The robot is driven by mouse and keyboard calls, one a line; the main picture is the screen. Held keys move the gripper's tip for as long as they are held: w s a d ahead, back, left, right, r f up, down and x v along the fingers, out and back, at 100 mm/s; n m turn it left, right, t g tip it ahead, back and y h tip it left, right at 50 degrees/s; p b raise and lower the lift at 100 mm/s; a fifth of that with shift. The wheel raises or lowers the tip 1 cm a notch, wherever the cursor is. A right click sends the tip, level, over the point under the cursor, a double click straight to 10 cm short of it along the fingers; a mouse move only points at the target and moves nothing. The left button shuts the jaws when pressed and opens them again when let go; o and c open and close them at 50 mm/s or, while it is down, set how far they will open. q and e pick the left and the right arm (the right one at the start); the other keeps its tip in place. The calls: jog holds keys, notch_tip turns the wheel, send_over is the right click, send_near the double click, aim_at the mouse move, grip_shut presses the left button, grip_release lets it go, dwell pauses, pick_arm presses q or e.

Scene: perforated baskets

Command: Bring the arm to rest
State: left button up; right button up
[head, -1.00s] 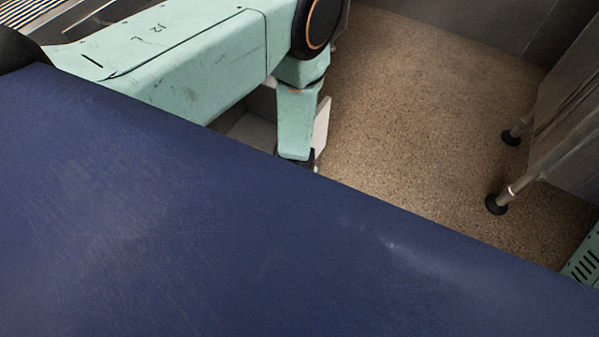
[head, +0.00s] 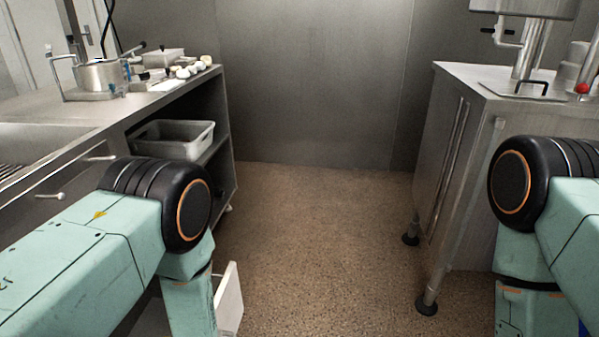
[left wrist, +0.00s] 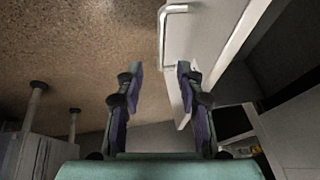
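My left gripper (left wrist: 159,68) shows in the left wrist view with its two dark fingers well apart and nothing between them. A white panel with a metal handle (left wrist: 176,8) lies beyond the fingers, to the right; I cannot tell how far off it is. In the head view my teal limbs with black round joints stand at the lower left and the right edge. Neither gripper shows in the head view.
A steel counter (head: 50,110) on the left holds a pot (head: 100,76), with a grey basket (head: 174,139) on the shelf below. A white panel (head: 230,297) stands beside my left limb. A steel cabinet (head: 455,150) is on the right. The floor (head: 320,235) between is clear.

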pick_arm(q)
jog(key=s+r+g+p, duration=0.1)
jog(key=s+r, duration=0.3)
jog(key=s, duration=0.4)
jog(key=s+a+r+g+h+p, duration=0.1)
jog(key=s+r+g+p, duration=0.1)
jog(key=s, duration=0.6)
jog(key=s+a+r+n+g+p, duration=0.1)
jog(key=s+r, duration=0.4)
jog(key=s, duration=0.3)
jog(key=shift+s+r+g+h, duration=0.3)
jog(key=shift+r, duration=0.05)
jog(key=shift+a, duration=0.1)
